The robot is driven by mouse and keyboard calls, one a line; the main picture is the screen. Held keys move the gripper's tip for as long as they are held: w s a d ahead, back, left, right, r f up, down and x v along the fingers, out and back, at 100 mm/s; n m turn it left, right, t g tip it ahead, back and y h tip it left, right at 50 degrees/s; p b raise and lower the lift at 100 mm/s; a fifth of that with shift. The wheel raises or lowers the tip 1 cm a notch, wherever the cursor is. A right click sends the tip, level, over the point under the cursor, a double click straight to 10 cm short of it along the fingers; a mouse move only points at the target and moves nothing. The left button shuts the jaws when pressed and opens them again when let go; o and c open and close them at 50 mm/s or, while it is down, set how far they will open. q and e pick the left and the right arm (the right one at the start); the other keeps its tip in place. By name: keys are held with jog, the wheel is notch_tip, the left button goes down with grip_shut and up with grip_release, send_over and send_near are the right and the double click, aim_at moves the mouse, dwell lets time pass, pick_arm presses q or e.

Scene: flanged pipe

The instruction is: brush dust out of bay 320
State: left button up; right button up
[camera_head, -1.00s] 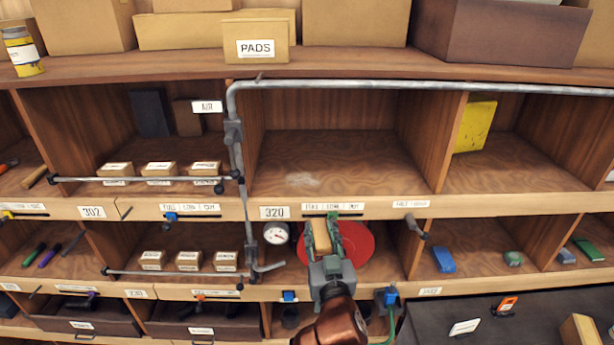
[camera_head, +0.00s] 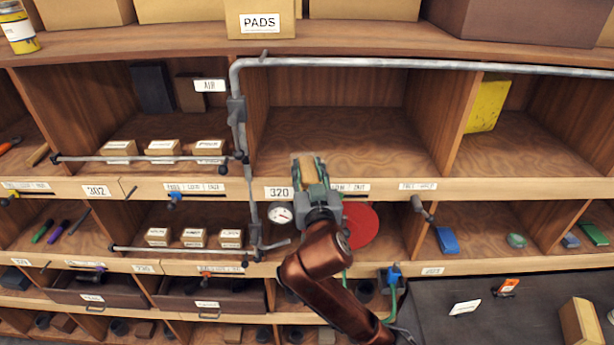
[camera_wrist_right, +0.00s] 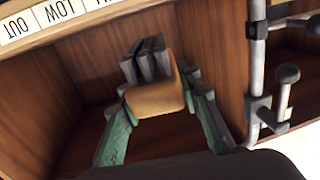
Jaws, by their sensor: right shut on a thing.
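My right gripper (camera_head: 310,178) is shut on a brush with a tan block (camera_head: 304,172). The brush is at the front opening of bay 320 (camera_head: 345,140), above the label strip. In the right wrist view the green fingers clasp the tan block (camera_wrist_right: 155,97) from both sides, and its grey bristles (camera_wrist_right: 148,60) point away from the gripper. The pale dust patch on the bay floor is now hidden behind the gripper and brush. I cannot tell whether the bristles touch the floor. My left gripper is not in view.
A grey pipe (camera_head: 400,64) runs along the top of bay 320 and down its left side, with a valve fitting (camera_head: 237,110). A gauge (camera_head: 280,214) and a red disc (camera_head: 362,226) sit in the bay below. A yellow sheet (camera_head: 487,106) leans in the bay to the right.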

jog(key=shift+w+f+b, duration=0.5)
jog(key=shift+w, duration=2.2)
jog(key=shift+w+f+b, duration=0.45)
jog(key=shift+w, duration=2.3)
jog(key=shift+w+f+b, duration=0.5)
jog(key=shift+w, duration=2.2)
jog(key=shift+f+b, duration=0.35)
jog(key=shift+f, duration=0.25)
jog(key=shift+a, duration=0.2)
jog(key=shift+a, duration=1.1)
jog(key=shift+a+f+b, duration=0.1)
jog(key=shift+a+b, duration=0.35)
jog(key=shift+a, duration=0.65)
jog(key=shift+d+p, duration=1.65)
jog(key=shift+d, duration=3.2)
jog(key=shift+a+b, duration=0.85)
jog(key=shift+a, duration=4)
jog(key=shift+d+p, duration=0.4)
jog(key=shift+d, duration=0.9)
